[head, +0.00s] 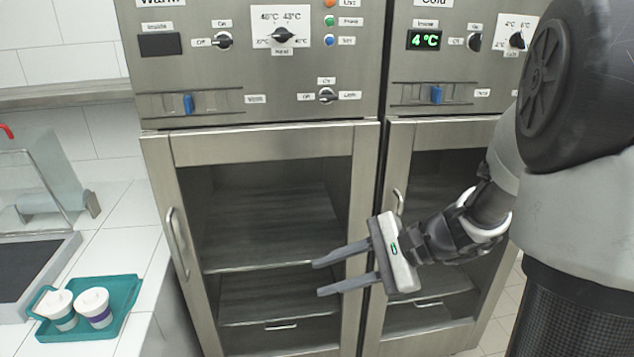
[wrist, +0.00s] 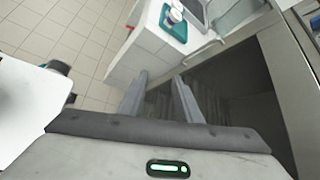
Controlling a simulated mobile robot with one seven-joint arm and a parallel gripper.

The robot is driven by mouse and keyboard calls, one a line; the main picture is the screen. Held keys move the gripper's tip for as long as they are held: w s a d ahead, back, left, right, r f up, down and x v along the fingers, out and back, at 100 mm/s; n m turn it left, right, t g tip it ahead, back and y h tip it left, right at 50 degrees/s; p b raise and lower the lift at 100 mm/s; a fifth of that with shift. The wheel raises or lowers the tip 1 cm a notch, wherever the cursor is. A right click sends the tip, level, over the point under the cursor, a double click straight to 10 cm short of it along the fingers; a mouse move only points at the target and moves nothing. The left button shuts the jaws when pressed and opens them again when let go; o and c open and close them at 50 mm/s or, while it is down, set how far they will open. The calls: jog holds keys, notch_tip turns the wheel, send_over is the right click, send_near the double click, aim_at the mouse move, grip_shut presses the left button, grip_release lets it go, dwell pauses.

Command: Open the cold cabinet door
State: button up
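The cold cabinet door (head: 432,166) is the right-hand one in the head view, under the "Cold" panel with the lit green 4 °C display (head: 424,40). It looks shut. Its upright metal handle (head: 398,202) is on the door's left side. My gripper (head: 316,278) is open and empty, with its two fingers apart and pointing left. In the picture it lies below and left of that handle, in front of the warm cabinet's glass, and no contact with the handle shows. My arm hides part of the cold door. The open fingers also show in the wrist view (wrist: 160,90).
The warm cabinet door (head: 265,143) stands left of the cold one, with its own handle (head: 177,243), and looks shut. A white tiled counter (head: 128,215) at the left holds a teal tray (head: 127,295) with two lidded white cups. Tiled floor (wrist: 60,35) is clear.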

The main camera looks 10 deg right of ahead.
jog(key=w+d+f+m+t+h+b, duration=0.15)
jog(key=w+d+f+m+t, duration=0.35)
jog(key=d, duration=0.5)
jog(key=w+d+f+m+t+h+b, duration=0.1)
jog(key=w+d+f+m+t+h, duration=0.25)
jog(key=d+m, duration=0.5)
jog(key=w+d+f+m+t+h+b, duration=0.15)
jog(key=w+d+f+m+t, duration=0.3)
jog(key=d, duration=0.55)
jog(key=w+a+m, duration=0.1)
jog(key=w+a, duration=0.2)
jog(key=w, duration=1.2)
jog(key=shift+w+a+r+t+h+p, duration=0.15)
jog(key=shift+w+r+t+h+p, duration=0.15)
jog(key=shift+t+h+p, duration=0.1)
grip_shut()
